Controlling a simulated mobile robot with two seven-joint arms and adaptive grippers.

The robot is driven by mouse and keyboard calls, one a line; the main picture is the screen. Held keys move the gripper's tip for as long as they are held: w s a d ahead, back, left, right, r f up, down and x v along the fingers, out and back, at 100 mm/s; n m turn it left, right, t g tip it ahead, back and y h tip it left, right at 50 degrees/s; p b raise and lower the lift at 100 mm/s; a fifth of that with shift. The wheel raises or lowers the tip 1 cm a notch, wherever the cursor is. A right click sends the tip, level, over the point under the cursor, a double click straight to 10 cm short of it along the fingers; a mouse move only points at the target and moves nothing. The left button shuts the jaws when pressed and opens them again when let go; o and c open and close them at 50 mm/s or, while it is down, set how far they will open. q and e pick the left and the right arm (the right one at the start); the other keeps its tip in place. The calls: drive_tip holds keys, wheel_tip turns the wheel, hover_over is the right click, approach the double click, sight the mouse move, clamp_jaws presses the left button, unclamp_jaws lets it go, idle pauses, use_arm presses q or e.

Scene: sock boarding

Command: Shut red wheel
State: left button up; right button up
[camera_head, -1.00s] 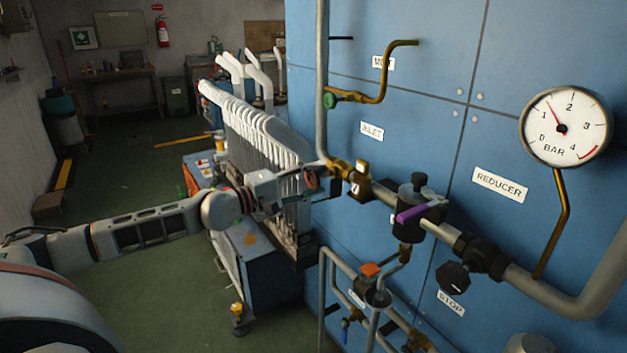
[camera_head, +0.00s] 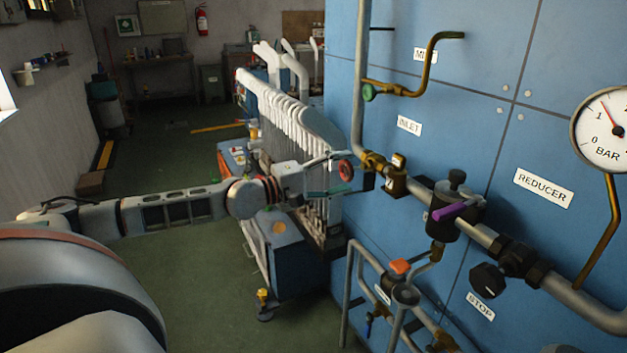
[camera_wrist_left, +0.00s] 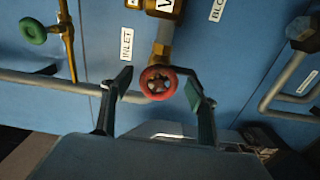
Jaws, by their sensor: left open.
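The red wheel (camera_head: 345,170) is a small round handwheel on the brass valve fitting at the inlet pipe. It shows face-on in the left wrist view (camera_wrist_left: 158,83), just below the INLET label's level. My left gripper (camera_head: 335,174) is open, with its two dark fingers on either side of the wheel's line. In the left wrist view the wheel appears in the gap between the fingertips (camera_wrist_left: 157,86), with space visible on both sides. I cannot tell the exact depth between fingertips and wheel. My right gripper is not in view.
A green wheel (camera_head: 369,92) sits above on a brass branch. The black reducer with its purple lever (camera_head: 455,211) and the black stop knob (camera_head: 488,280) lie to the right. An orange-topped valve (camera_head: 400,267) is below.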

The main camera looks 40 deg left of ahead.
use_arm(q)
drive_tip(key=v, duration=1)
idle(0.7)
idle(0.5)
drive_tip(key=s+d+f+n+g+y+p, duration=0.25)
drive_tip(key=s+f+n, duration=0.25)
drive_tip(key=f+n, duration=0.9)
drive_tip(key=s+d+f+n+g+y+p, duration=0.15)
drive_tip(key=s+f+n+y, duration=0.3)
drive_tip(key=f+n, duration=0.95)
drive_tip(key=s+d+f+n+h, duration=0.1)
drive_tip(key=s+d+f+n, duration=0.1)
drive_tip(key=s+d+n, duration=0.2)
drive_tip(key=s+d+f+n+g+h+p, duration=0.1)
drive_tip(key=s+d+f+n, duration=0.2)
drive_tip(key=d+n, duration=0.8)
drive_tip(key=s+d+f+n+g+p, duration=0.1)
drive_tip(key=s+d+f+n, duration=0.2)
drive_tip(key=s+d+n, duration=0.4)
drive_tip(key=n, duration=0.4)
drive_tip(key=shift+d+h, duration=0.4)
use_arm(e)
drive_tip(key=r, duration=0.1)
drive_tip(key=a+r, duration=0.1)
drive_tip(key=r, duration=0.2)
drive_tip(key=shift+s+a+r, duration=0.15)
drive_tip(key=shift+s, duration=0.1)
